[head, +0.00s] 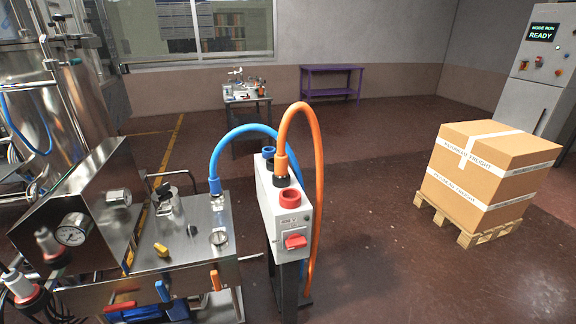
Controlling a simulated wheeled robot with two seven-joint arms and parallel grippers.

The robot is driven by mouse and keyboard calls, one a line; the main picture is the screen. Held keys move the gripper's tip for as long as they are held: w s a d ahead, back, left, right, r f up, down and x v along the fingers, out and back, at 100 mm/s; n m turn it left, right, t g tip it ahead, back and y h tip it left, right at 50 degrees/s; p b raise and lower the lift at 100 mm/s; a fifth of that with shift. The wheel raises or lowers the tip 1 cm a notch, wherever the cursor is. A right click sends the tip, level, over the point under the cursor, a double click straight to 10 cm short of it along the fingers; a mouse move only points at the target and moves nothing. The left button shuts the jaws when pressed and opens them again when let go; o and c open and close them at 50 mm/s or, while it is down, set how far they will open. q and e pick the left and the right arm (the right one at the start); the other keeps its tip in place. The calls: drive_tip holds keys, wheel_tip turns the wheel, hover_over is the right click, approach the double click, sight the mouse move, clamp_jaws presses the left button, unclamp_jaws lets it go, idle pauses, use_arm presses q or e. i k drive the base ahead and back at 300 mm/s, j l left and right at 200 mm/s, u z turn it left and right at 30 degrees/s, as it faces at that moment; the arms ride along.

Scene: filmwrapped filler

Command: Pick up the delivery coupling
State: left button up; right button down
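No part is labelled as the delivery coupling, so I cannot tell which one it is. An orange hose (319,190) arches over a white box (290,222) on a dark post, and its orange end fitting (281,165) stands upright at a dark port on the box top. A blue hose (245,129) ends in a blue fitting (215,186) standing on the steel bench (206,215); its other end runs behind the box. A red ring port (289,197) on the box looks empty. Neither of my grippers is in view.
A steel tank (50,95) and a gauge panel (75,215) crowd the left. A carton (485,180) on a pallet (466,236) stands right, before a grey cabinet (535,88). A purple table (333,70) is at the back. Floor (385,225) right of the box is clear.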

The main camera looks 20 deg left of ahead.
sight(281, 171)
drive_tip(key=u, duration=1.95)
drive_tip(key=z, duration=1.2)
drive_tip(key=i+j+z, duration=0.15)
drive_tip(key=z, duration=0.3)
drive_tip(key=i+j+z, duration=0.15)
drive_tip(key=j+z, duration=0.15)
drive_tip(key=z, duration=0.15)
drive_tip(key=j+z, duration=0.25)
drive_tip(key=z, duration=0.2)
drive_tip(key=i, duration=0.05)
